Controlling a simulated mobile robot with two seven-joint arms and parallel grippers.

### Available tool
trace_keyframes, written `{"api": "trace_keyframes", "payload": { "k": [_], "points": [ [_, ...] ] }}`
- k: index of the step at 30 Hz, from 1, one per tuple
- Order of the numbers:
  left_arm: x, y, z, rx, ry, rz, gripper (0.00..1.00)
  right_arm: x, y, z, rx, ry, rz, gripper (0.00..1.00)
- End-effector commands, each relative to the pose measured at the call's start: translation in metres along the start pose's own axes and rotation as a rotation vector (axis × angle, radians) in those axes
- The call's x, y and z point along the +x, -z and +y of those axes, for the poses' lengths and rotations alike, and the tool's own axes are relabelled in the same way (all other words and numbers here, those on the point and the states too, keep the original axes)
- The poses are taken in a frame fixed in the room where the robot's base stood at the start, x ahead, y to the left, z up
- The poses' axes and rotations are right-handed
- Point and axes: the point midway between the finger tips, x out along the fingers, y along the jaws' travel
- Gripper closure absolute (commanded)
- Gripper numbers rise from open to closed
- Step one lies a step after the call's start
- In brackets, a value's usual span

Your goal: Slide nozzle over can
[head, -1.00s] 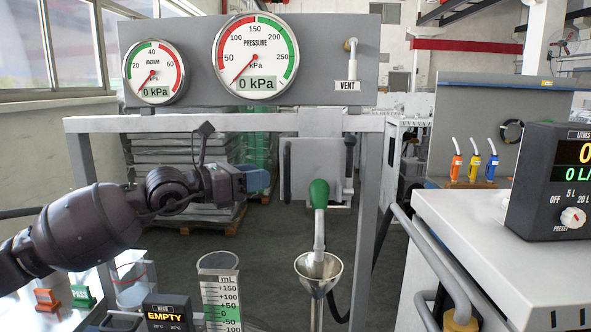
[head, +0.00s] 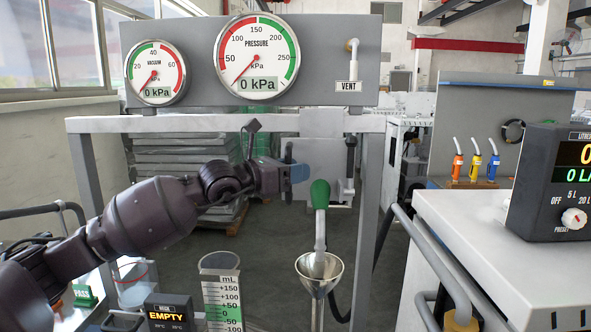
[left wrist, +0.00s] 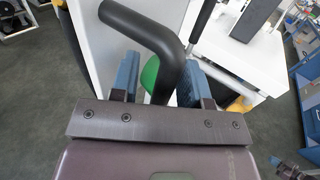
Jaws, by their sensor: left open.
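The nozzle (head: 319,222) has a green grip (head: 319,194) and hangs from a pale carriage panel (head: 325,172). In the head view its lower end is at the mouth of a metal funnel-topped can (head: 319,283). A black handle (head: 288,152) is on the panel's left side. My left gripper (head: 299,173) is open at this handle, with blue fingertips. In the left wrist view a dark bent bar (left wrist: 150,28) runs between the open fingers (left wrist: 160,80), with a green part (left wrist: 150,73) behind it; contact cannot be told.
A graduated mL gauge (head: 221,290) and an EMPTY display (head: 167,313) stand left of the can. A grey frame (head: 225,123) with gauges spans above. A white cabinet (head: 500,235) with a meter (head: 552,180) stands right.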

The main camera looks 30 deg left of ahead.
Motion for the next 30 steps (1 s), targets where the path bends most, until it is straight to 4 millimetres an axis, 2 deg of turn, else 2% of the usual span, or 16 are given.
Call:
{"api": "trace_keyframes", "payload": {
  "k": [12, 21, 30],
  "points": [
    [0.005, 0.0, -0.001, 0.001, 0.001, 0.0, 0.58, -0.004, -0.006, 0.001, 0.001, -0.002, -0.012, 1.0],
    [0.005, 0.0, 0.0, 0.001, 0.001, 0.0, 1.0, -0.001, 0.002, 0.0, 0.0, 0.0, 0.004, 1.0],
    [0.004, 0.0, 0.0, 0.001, 0.0, 0.0, 1.0, 0.001, 0.006, 0.0, -0.001, 0.001, 0.013, 1.0]
  ]
}}
